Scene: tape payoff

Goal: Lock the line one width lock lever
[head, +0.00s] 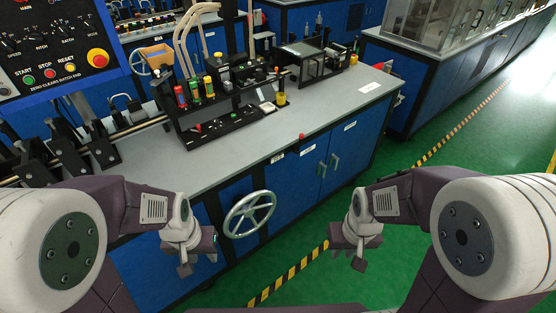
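The tape machine (225,105) stands on the grey bench top (330,115), with red, green and yellow handles (195,91) upright on its front. A small red knob (301,136) sits at the bench's front edge. Which part is the width lock lever cannot be told at this size. My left gripper (186,268) hangs in front of the blue cabinet, below the bench edge and left of the handwheel. My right gripper (358,262) hangs over the green floor, right of the cabinet. Both are apart from the machine; their finger openings are too small and angled to judge.
A silver handwheel (250,214) juts from the cabinet front. A control panel (50,50) with coloured buttons stands at the upper left. Black clamp-like stands (68,145) occupy the bench's left end. The bench front strip is mostly clear. A striped line (290,275) crosses the floor.

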